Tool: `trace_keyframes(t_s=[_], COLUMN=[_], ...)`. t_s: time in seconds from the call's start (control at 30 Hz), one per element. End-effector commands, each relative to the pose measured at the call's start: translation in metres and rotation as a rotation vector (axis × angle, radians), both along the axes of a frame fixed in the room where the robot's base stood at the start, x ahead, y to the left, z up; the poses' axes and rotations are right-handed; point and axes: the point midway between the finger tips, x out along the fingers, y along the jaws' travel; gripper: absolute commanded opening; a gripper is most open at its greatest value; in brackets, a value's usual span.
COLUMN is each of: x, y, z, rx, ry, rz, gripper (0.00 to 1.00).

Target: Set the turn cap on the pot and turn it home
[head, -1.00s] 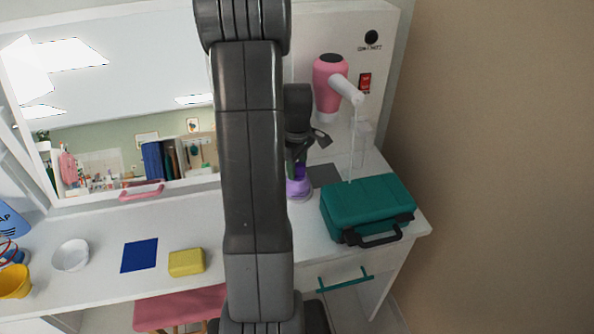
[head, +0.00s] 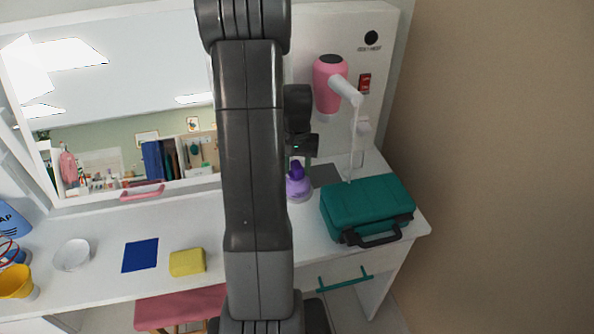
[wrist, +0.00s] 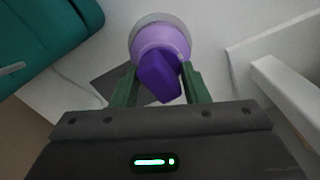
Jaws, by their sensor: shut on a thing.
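The turn cap (wrist: 158,78) is dark purple with a raised bar-shaped grip. My gripper (wrist: 160,72) is shut on it, with a green finger at either side of the bar. The pot (wrist: 160,42) is lighter purple and round, and stands upright on the white tabletop. The cap is at the pot's top; its underside is hidden, so I cannot tell how fully it is seated. In the head view the cap (head: 295,169) shows just above the pot (head: 298,188), with my gripper (head: 298,164) coming down from above.
A teal case (head: 367,208) stands close to the right of the pot. A pink hair dryer (head: 330,85) hangs on the back panel, above right. A grey mat (head: 325,175) lies beside the pot. A yellow block (head: 187,262) and blue square (head: 140,256) lie far left.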

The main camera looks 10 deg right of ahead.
Motion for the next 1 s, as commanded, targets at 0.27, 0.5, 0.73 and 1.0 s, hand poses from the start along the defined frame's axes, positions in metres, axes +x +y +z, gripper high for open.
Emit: trace_keyframes(t_s=[0.27,0.5,0.73,1.0], x=[0.0,-0.0001,0.0,0.0], y=[0.0,0.0,0.0,0.0], z=[-0.0001,-0.0001,-0.0001,0.0], rx=[0.0,0.001,0.0,0.0], ry=[0.0,0.0,0.0,0.0], rz=[-0.224,-0.237,-0.234,-0.233], gripper=[0.08,0.43,0.67,0.62])
